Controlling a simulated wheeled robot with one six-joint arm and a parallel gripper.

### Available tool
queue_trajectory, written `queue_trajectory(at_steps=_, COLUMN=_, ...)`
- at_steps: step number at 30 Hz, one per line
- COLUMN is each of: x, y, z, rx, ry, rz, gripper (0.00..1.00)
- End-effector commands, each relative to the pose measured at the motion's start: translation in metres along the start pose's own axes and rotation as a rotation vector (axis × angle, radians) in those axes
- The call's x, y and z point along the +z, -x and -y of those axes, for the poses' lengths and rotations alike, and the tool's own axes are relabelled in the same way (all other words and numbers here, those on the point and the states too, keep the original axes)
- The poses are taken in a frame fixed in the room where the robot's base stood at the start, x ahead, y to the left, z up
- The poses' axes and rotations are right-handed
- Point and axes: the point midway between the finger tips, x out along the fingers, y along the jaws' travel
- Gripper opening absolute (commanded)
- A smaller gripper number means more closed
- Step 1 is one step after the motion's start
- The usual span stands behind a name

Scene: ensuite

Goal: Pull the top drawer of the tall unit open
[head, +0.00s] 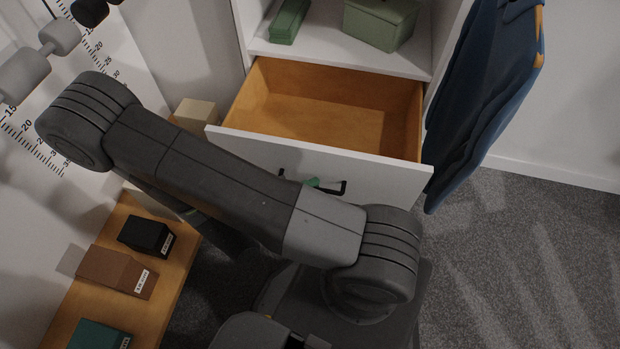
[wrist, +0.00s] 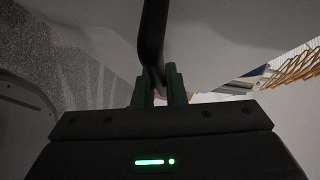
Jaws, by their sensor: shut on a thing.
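The top drawer (head: 385,172) of the tall unit (head: 345,54) stands open, and its bare wooden inside shows in the head view. It looks empty. Its white front has a dark bar handle (head: 334,188), partly hidden behind my arm. In the wrist view the handle (wrist: 154,45) runs down between the green fingers of my gripper (wrist: 160,88). The fingers are shut on the handle. In the head view only a bit of green finger (head: 312,183) shows at the handle.
Two green boxes, one long (head: 289,20) and one larger (head: 381,22), sit on the shelf above the drawer. A blue garment (head: 484,95) hangs at the unit's right. A low wooden bench (head: 180,290) with small labelled boxes stands at left. Grey carpet (head: 530,260) is clear at right.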

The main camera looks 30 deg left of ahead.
Motion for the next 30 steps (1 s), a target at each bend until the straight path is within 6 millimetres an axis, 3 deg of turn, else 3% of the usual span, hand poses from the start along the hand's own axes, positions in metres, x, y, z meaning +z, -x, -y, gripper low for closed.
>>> queue_trajectory(at_steps=14, x=-0.0012, y=0.002, z=-0.0009, rx=0.002, ry=0.0, rz=0.001, gripper=0.0)
queue_trajectory(at_steps=15, x=-0.0011, y=0.002, z=-0.0009, rx=0.002, ry=0.0, rz=0.001, gripper=0.19)
queue_trajectory(at_steps=17, x=-0.0012, y=0.0019, z=-0.0009, rx=0.002, ry=0.0, rz=0.0, gripper=0.3)
queue_trajectory(at_steps=30, x=-0.0007, y=0.0097, z=-0.0002, rx=0.0, ry=-0.001, rz=0.003, gripper=0.32)
